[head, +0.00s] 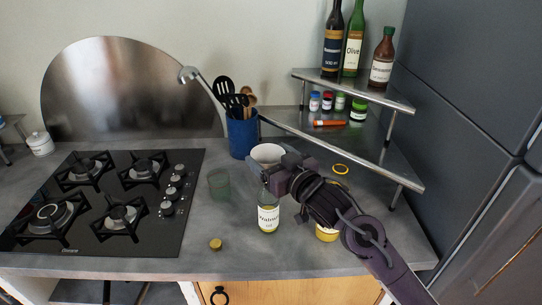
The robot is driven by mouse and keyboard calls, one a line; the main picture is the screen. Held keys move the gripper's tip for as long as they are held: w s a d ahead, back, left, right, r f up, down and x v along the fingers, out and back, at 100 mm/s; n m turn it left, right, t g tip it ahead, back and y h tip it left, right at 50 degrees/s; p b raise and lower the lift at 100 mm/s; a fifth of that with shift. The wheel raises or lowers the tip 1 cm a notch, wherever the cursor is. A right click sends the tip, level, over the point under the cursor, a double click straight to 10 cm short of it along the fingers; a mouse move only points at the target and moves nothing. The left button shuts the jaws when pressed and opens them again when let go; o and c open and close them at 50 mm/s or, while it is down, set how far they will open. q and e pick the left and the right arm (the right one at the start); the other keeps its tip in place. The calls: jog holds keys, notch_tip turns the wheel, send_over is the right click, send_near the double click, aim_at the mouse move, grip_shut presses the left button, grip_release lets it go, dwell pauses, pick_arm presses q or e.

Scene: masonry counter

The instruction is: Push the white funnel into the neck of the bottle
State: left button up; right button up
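The white funnel (267,153) shows its wide round mouth just above and behind my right gripper (272,182). Its lower part and stem are hidden by the gripper. The clear bottle (268,217) with a pale label stands upright near the counter's front, directly below the gripper in the picture. Its neck is largely covered, so I cannot tell whether the funnel's stem is in it. The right gripper's fingertips are against the funnel and bottle-neck area, but their gap is not clear. My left gripper is not in view.
A greenish glass (219,184) stands left of the bottle, and a small round lid (215,244) lies in front. A blue utensil holder (242,135) is behind. A yellow-lidded jar (326,234) is partly behind my arm. A metal corner shelf (350,145) is right, a hob (110,200) left.

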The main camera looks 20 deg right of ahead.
jog(key=o, duration=0.5)
jog(key=shift+c, duration=0.2)
jog(key=b+v, duration=0.2)
jog(key=v, duration=0.5)
jog(key=shift+s, duration=0.4)
jog(key=shift+d, duration=0.15)
